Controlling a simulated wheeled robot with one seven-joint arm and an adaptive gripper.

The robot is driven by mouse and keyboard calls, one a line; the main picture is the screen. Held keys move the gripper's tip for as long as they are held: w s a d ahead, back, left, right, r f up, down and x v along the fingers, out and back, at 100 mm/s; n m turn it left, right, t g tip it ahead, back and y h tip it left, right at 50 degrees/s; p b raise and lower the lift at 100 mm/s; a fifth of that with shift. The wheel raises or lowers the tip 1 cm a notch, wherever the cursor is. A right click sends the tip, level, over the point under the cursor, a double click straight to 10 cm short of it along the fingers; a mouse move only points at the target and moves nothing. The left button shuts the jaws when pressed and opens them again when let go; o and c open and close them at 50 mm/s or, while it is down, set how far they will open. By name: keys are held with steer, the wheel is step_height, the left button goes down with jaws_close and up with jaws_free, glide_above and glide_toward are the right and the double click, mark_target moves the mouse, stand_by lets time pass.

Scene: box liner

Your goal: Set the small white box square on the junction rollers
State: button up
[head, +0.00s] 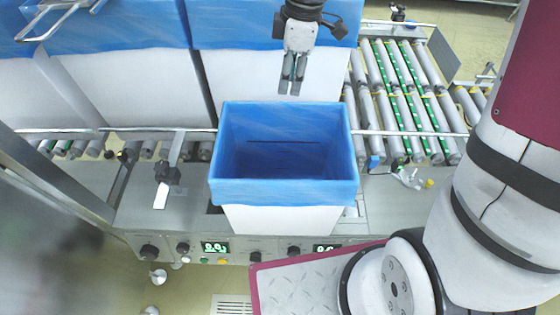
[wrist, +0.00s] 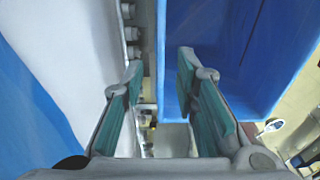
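The small white box (head: 292,219) with a blue liner (head: 285,190) folded over its rim stands upright on the conveyor at the centre of the head view. Its inside looks empty. My gripper (head: 290,92) points down just behind its far rim, with its fingers apart and nothing between them. In the wrist view, the fingers of my gripper (wrist: 160,72) are spread, with the blue liner (wrist: 215,50) beyond and beside the right one. I cannot tell whether they touch. The junction rollers (head: 403,98), with green strips between them, lie to the right of the box and look bare.
Larger white boxes (head: 255,80) with blue liners stand close behind my gripper. A metal rail (head: 410,132) runs past the rollers. A clamp with a yellow knob (head: 408,176) sits front right. A control panel (head: 215,247) with green displays runs along the front.

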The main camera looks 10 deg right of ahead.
step_height(320, 180, down, 12)
steer(key=a, duration=0.1)
steer(key=shift+a+f, duration=0.2)
steer(key=shift+a, duration=0.05)
jaws_close()
stand_by(0.4)
